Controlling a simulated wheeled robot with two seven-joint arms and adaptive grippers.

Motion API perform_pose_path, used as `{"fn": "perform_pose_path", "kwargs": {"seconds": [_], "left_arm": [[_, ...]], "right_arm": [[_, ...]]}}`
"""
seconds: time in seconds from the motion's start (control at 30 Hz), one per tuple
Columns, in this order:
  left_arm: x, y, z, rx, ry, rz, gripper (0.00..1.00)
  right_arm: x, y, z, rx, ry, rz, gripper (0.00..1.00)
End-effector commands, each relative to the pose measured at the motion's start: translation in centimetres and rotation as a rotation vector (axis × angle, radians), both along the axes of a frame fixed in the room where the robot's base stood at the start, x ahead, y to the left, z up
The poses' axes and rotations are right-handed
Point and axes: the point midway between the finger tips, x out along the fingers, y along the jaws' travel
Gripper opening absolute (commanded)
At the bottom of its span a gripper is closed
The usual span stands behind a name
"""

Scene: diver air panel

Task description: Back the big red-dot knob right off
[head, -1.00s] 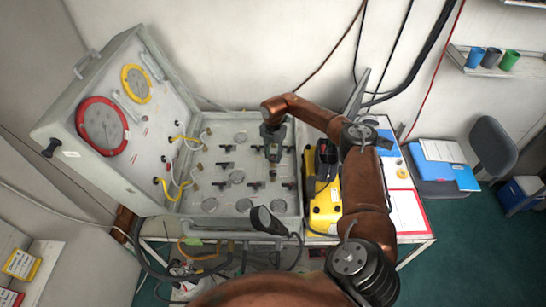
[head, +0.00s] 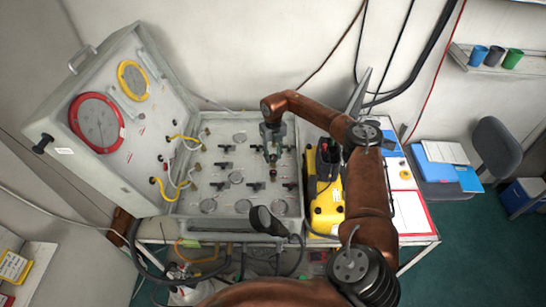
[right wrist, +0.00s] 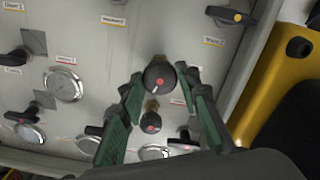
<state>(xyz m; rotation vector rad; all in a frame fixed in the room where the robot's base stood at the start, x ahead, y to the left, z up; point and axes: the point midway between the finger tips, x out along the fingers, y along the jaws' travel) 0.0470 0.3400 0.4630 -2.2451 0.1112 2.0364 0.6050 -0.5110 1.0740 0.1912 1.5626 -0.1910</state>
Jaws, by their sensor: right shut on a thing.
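The big red-dot knob (right wrist: 159,76) is black and round, with a red dot on its face. It stands on the grey panel in the right wrist view, between the tips of my right gripper (right wrist: 162,80). The green fingers are shut on its two sides. A smaller black knob with a red dot (right wrist: 151,120) on a brass stem sits just below it, between the fingers but apart from them. In the head view my right gripper (head: 272,158) reaches down onto the panel (head: 207,132) and hides the knob. My left gripper is not in view.
Several T-handles and gauges (right wrist: 62,85) surround the knob. A black handle with a yellow dot (right wrist: 230,15) lies up right. A yellow case (head: 326,210) stands close to the panel's right edge. The grey lid (head: 105,165) stands open at left.

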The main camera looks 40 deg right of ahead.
Motion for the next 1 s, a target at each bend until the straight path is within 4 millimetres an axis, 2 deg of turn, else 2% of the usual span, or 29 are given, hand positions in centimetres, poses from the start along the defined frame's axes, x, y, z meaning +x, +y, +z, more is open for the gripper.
{"fn": "perform_pose_path", "kwargs": {"seconds": [1.0], "left_arm": [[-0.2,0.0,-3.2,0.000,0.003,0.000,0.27]], "right_arm": [[0.0,0.0,0.0,0.000,-0.001,0.965,0.06]]}}
